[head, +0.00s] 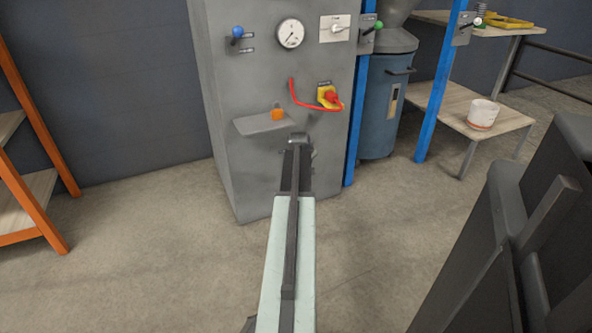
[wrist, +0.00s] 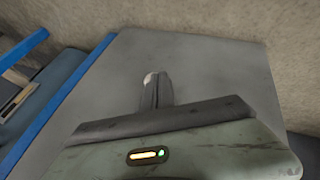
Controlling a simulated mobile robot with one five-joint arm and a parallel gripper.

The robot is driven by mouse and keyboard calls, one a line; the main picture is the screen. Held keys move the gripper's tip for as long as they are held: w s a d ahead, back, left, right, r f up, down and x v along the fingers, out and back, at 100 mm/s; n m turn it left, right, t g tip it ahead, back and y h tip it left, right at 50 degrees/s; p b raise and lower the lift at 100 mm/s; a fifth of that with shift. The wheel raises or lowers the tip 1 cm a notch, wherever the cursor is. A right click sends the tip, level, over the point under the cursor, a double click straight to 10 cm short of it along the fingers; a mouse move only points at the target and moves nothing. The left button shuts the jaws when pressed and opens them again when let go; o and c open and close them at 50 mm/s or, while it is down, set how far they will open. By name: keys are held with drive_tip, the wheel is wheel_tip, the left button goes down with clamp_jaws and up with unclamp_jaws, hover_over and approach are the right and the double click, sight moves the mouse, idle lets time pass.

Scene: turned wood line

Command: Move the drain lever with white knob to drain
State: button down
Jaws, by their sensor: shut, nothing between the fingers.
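My gripper (head: 298,143) reaches to the lower front of the grey cabinet (head: 225,160), below its small shelf. In the wrist view its fingers (wrist: 157,88) are together and empty. A pale round knob (wrist: 149,78) shows at the left finger's tip, mostly hidden by the fingers; I cannot tell whether they touch it. In the head view a small grey part shows just right of my gripper; the lever itself is hidden there. Another white-knobbed lever (head: 478,21) sits on a plate on the right blue post. I cannot read which is marked drain.
The cabinet also carries a blue-knobbed lever (head: 237,32), a gauge (head: 290,33), a red-and-yellow switch (head: 329,97) with a red strap, and a shelf (head: 262,122) with an orange item. A green-knobbed lever (head: 379,25) is to the right. An orange rack (head: 35,135) stands left. Floor between is clear.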

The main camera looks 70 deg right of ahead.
drive_tip(key=shift+s+d, duration=0.5)
drive_tip(key=shift+d, duration=0.3)
drive_tip(key=shift+s+d, duration=0.5)
drive_tip(key=shift+d, duration=0.25)
drive_tip(key=shift+s+d, duration=0.5)
drive_tip(key=shift+d, duration=0.3)
drive_tip(key=shift+w+a+r, duration=0.15)
drive_tip(key=shift+w+r, duration=0.05)
drive_tip(key=shift+w, duration=0.8)
drive_tip(key=s+a+r+p, duration=0.4)
drive_tip(key=s+r+p, duration=0.2)
drive_tip(key=r+p, duration=0.2)
drive_tip(key=s+a+r+p, duration=0.5)
drive_tip(key=s+r+p, duration=0.1)
drive_tip(key=r+p, duration=0.3)
drive_tip(key=shift+s+r+p, duration=0.15)
drive_tip(key=shift+p, duration=0.25)
